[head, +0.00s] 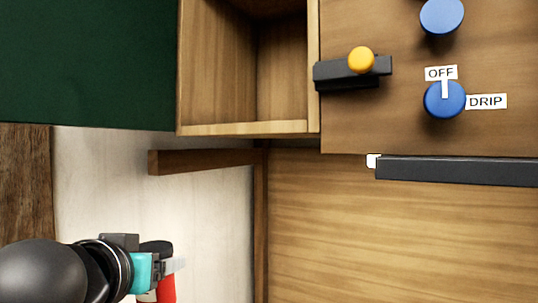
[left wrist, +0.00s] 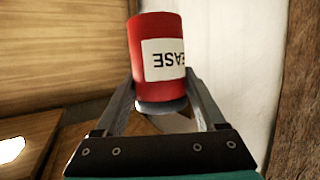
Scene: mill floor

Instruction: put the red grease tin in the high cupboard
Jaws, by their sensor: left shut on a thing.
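The red grease tin (head: 167,289) shows partly at the bottom left of the head view, cut by the frame edge. In the left wrist view the tin (left wrist: 148,35) has a white label reading "EASE" upside down. My left gripper (head: 173,268) is shut on the tin; its fingers (left wrist: 163,92) lie on either side of the tin's lower part in that view. An open-fronted wooden cupboard (head: 215,60) is at the top centre of the head view, above and to the right of the gripper. Its visible inside is empty; its top is cut off. My right gripper is not in view.
A dark green panel (head: 90,65) adjoins the cupboard's left side. A brown wooden bar (head: 200,161) juts out below it. To the right are a yellow knob (head: 361,60) on a dark block, blue knobs (head: 444,99) labelled OFF and DRIP, and a dark rail (head: 455,171).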

